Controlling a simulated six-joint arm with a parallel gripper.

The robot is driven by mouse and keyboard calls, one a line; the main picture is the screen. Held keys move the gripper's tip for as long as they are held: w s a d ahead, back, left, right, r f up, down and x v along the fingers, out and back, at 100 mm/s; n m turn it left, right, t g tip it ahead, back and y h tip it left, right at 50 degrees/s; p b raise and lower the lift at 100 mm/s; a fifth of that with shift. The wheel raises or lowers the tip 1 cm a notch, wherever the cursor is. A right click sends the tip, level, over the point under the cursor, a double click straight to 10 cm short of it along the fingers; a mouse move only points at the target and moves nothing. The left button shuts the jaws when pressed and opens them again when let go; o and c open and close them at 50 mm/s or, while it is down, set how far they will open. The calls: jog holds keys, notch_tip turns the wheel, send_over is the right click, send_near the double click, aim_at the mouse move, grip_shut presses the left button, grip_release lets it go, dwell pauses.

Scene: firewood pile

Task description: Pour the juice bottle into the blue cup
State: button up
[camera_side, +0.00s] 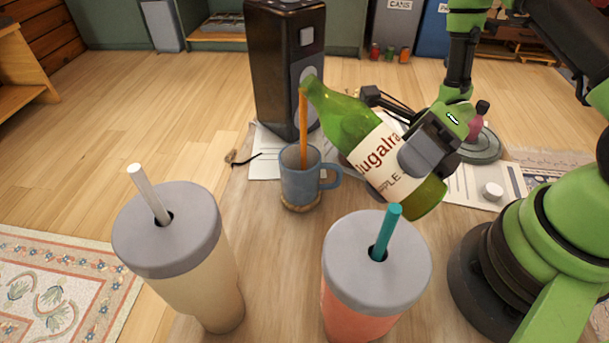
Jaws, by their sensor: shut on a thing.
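A green glass bottle (346,120) with a cream label is held tilted, its neck pointing up-left and its mouth above the blue cup. My gripper (424,150) is shut on the bottle's lower body from the right. An orange stream of juice (304,125) falls from the bottle's mouth into the blue cup (299,184). The bottle is apart from the cup's rim. The level of juice inside the cup cannot be told.
A tall black box-shaped appliance (284,75) stands right behind the cup. Two lidded tumblers with straws, one cream (195,290) and one coral (358,312), stand in front. Papers (265,140) lie under and behind.

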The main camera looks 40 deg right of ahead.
jog(key=shift+s+f+m, duration=0.15)
jog(key=shift+s+m, duration=0.05)
jog(key=shift+m, duration=0.3)
dwell(0.5)
jog(key=shift+w+r+n, duration=0.3)
jog(key=shift+w+n, duration=0.2)
jog(key=shift+n, duration=0.6)
jog(key=w+n, duration=0.2)
jog(key=n, duration=0.1)
jog(key=shift+a+r, duration=0.2)
jog(key=shift+r, duration=0.05)
jog(key=w+n, duration=0.3)
jog(key=n, duration=0.1)
jog(key=shift+w+a+f, duration=0.1)
jog(key=shift+w+a, duration=0.25)
jog(key=shift+w, duration=0.05)
jog(key=w+n, duration=0.1)
jog(key=w, duration=0.1)
jog(key=w+n, duration=0.1)
jog(key=shift+w+a+f+n, duration=0.2)
jog(key=shift+a+f+n, duration=0.1)
